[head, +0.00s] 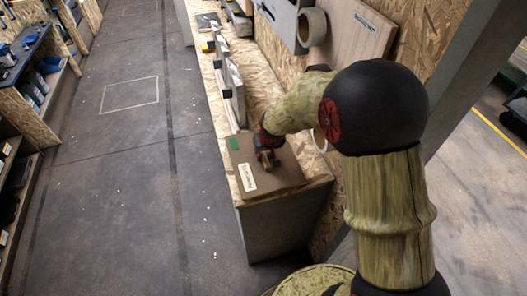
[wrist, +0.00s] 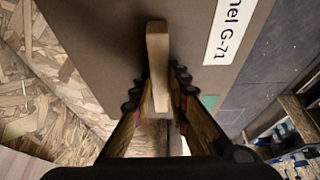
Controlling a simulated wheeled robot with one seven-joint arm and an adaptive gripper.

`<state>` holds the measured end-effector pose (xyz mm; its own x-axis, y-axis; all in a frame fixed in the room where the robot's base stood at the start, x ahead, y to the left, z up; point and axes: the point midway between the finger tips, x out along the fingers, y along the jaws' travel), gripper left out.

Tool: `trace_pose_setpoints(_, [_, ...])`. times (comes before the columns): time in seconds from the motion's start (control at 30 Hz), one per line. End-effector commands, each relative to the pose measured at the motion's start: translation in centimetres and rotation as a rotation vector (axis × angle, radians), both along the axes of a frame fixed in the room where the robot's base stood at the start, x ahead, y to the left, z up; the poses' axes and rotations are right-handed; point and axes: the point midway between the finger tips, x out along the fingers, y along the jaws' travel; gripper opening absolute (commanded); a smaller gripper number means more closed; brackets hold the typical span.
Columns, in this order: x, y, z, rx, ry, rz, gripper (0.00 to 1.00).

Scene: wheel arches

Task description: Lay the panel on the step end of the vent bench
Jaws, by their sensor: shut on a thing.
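The brown panel (head: 285,178) has a green patch and a white label. It lies flat at or just above the near end of the chipboard vent bench (head: 262,92); whether it touches the top I cannot tell. In the wrist view the panel (wrist: 105,28) shows a label ending "nel G-71" and a pale wooden handle (wrist: 157,50) standing on it. My gripper (head: 267,156) is over the panel; in the wrist view its fingers (wrist: 158,92) are shut on the handle from both sides. The bench surface under the panel is hidden.
Grey upright pieces (head: 232,80) stand along the bench beyond the panel. A labelled board (head: 350,40) and a pale roll (head: 312,27) are against the chipboard wall at the back. Stocked shelves (head: 30,75) stand at far left. The grey floor (head: 125,170) between is clear.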

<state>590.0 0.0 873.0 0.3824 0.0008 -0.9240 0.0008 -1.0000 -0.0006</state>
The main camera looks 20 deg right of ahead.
Motion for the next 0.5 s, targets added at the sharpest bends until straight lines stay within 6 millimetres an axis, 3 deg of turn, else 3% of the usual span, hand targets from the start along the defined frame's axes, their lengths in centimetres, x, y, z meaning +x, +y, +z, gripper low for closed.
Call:
trace_pose_setpoints(0.17, [0.13,0.0,-0.96,0.0,-0.004,0.0,0.0])
trace_pose_setpoints(0.5, [0.14,0.0,-0.97,0.0,-0.004,0.0,0.0])
